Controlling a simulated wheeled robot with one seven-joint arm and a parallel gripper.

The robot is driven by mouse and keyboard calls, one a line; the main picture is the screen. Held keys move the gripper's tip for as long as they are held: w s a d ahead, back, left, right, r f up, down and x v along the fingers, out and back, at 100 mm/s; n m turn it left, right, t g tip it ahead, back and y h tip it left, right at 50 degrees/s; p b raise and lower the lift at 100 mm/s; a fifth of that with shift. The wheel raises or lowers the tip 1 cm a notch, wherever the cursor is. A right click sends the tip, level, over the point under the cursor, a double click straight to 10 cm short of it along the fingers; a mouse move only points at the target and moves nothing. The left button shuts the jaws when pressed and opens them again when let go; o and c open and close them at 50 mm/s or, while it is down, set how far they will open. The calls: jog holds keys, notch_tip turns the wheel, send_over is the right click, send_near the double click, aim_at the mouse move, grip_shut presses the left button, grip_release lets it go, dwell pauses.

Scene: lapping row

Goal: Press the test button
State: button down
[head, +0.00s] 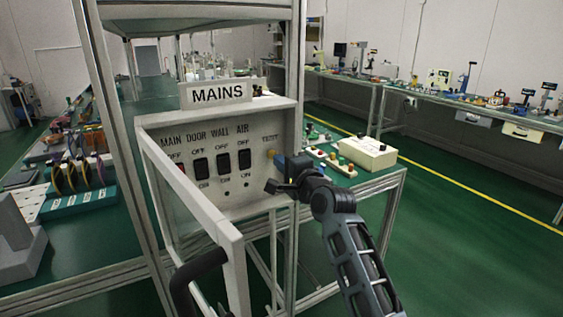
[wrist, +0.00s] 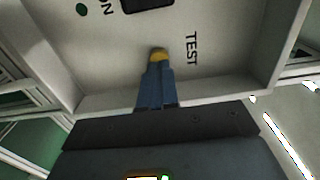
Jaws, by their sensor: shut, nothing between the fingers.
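The test button (head: 270,153) is a small yellow knob under the TEST label, at the right of the grey MAINS panel (head: 214,195). In the wrist view the tips of my gripper (wrist: 158,66) overlap the button's lower edge. I cannot tell whether they touch it.
The panel's framed door (head: 190,205) stands open toward me, with a black handle (head: 200,275). Several black rocker switches (head: 222,163) sit left of the button. A post (head: 297,100) rises beside the panel. A bench with a cream box (head: 367,153) stands behind my arm.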

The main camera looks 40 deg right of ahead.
jog(key=v, duration=1.1)
jog(key=shift+b, duration=0.35)
jog(key=shift+f, duration=0.1)
dwell(0.4)
jog(key=s+a+f+n+g+y, duration=0.1)
jog(key=s+a+f+n, duration=0.7)
jog(key=s+a+f, duration=0.65)
jog(key=s+a+r+n+y, duration=0.1)
jog(key=s+a+r+n, duration=0.1)
jog(key=s, duration=0.6)
jog(key=s+a+r+n+g+y, duration=0.1)
jog(key=s+a+r+n, duration=0.1)
jog(key=s+a+n, duration=0.2)
jog(key=s+a+r+n+y, duration=0.1)
jog(key=s+a+n+y, duration=0.1)
jog(key=s+n, duration=0.5)
jog(key=s+a, duration=0.1)
jog(key=s, duration=0.3)
jog(key=shift+s+r+g, duration=0.3)
jog(key=shift+s+r, duration=0.1)
jog(key=shift+r, duration=0.1)
